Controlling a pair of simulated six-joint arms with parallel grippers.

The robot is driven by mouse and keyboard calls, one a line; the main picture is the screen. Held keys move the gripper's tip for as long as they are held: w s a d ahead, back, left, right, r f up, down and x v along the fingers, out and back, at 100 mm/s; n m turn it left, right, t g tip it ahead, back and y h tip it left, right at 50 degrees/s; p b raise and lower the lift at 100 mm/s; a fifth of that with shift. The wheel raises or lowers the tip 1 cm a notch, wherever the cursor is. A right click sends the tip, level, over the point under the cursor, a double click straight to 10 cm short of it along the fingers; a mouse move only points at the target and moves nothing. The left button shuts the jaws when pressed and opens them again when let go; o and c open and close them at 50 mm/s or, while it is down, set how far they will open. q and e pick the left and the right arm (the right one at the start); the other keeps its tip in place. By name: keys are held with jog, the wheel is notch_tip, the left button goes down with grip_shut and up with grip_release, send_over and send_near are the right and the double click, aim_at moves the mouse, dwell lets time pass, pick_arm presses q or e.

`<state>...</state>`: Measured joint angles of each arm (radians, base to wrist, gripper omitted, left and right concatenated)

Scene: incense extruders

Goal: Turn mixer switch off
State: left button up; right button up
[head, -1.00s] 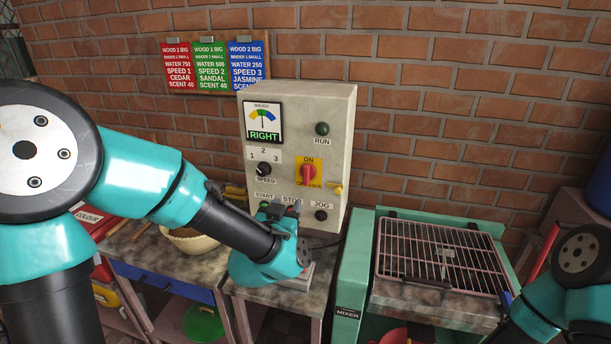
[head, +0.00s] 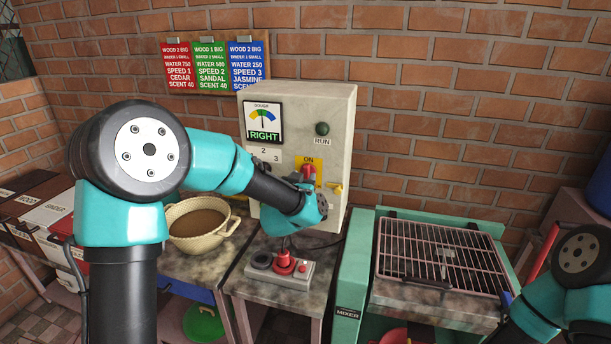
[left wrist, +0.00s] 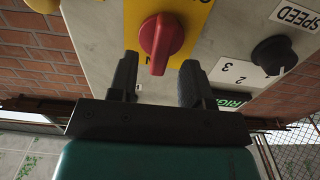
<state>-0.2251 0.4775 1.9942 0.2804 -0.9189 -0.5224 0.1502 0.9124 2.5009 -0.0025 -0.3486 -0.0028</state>
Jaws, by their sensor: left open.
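The mixer switch is a red rotary knob on a yellow plate (left wrist: 186,14) on the front of the grey control box (head: 335,125). The knob (left wrist: 161,42) stands in line with the ON label in the left wrist view, which is upside down. The knob also shows in the head view (head: 308,171), where my arm hides its lower part. My left gripper (left wrist: 160,66) is open, its two fingers just short of the knob and to either side of it, apparently not touching it. In the head view, the left gripper (head: 299,180) is mostly hidden by its own wrist.
A RUN lamp (head: 322,129) and dough gauge (head: 263,122) are on the box. A small key-like yellow part (head: 337,189) sits right of the switch. Below is a grey button pedestal (head: 290,279).

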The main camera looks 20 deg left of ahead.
aim_at(307, 174)
pick_arm(q)
jog(key=shift+w, duration=1.4)
jog(key=shift+c, duration=0.2)
grip_shut()
